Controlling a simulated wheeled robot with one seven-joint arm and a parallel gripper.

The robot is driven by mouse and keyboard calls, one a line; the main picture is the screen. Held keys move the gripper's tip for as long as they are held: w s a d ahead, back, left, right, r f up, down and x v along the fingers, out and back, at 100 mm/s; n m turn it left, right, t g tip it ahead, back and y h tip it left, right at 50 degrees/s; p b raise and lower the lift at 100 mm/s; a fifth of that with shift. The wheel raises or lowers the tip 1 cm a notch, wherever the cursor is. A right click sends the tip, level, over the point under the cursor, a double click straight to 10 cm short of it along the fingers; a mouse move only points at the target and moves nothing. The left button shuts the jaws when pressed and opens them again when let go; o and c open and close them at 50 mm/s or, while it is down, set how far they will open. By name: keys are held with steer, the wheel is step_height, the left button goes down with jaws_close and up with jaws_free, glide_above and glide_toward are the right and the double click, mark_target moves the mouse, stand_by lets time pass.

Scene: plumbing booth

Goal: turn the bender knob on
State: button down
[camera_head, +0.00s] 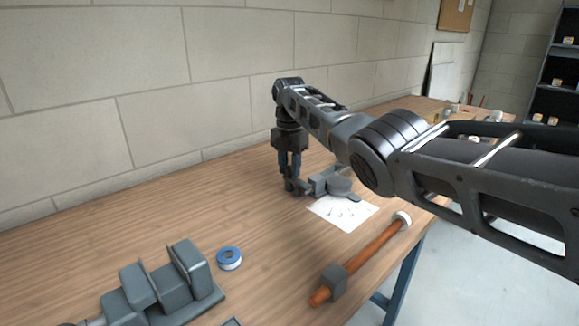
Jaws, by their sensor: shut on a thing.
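The bender (341,186) is a small dark grey device on the wooden workbench, in the middle of the head view beside a white sheet. My gripper (292,184) points down at the bender's left end and is shut on the grey part there, which appears to be the knob. The fingers cover much of the knob, so its turn angle cannot be read. My arm reaches in from the right and passes above the bender.
A grey vise-like tool (165,283) stands at the front left, with a blue and white tape roll (229,258) beside it. The white sheet (343,212) lies flat. A block wall (150,90) runs behind the bench.

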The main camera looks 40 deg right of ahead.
mark_target(289, 167)
steer(key=shift+a, duration=0.1)
stand_by(0.4)
steer(key=c, duration=0.8)
jaws_free()
steer(key=shift+o, duration=0.2)
steer(key=shift+r, duration=3.85)
